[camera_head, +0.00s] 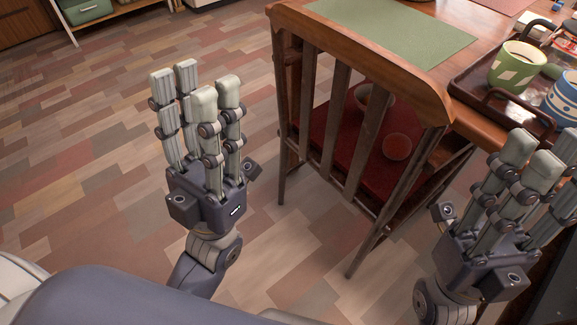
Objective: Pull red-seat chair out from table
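The red-seat chair (355,48) stands at the wooden table (465,22) with its slatted wooden back towards me. My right gripper (541,160) is to the right of the chair, fingers up, partly cut off by the picture edge. It looks open and holds nothing visible.
A green mat (393,27) lies on the table behind the chair back. A dark tray (468,84) at the right holds a green cup (508,72) and a blue-and-white cup (563,98). The patchwork wood floor (90,190) left of the chair is clear. A shelf (105,14) stands at the far left.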

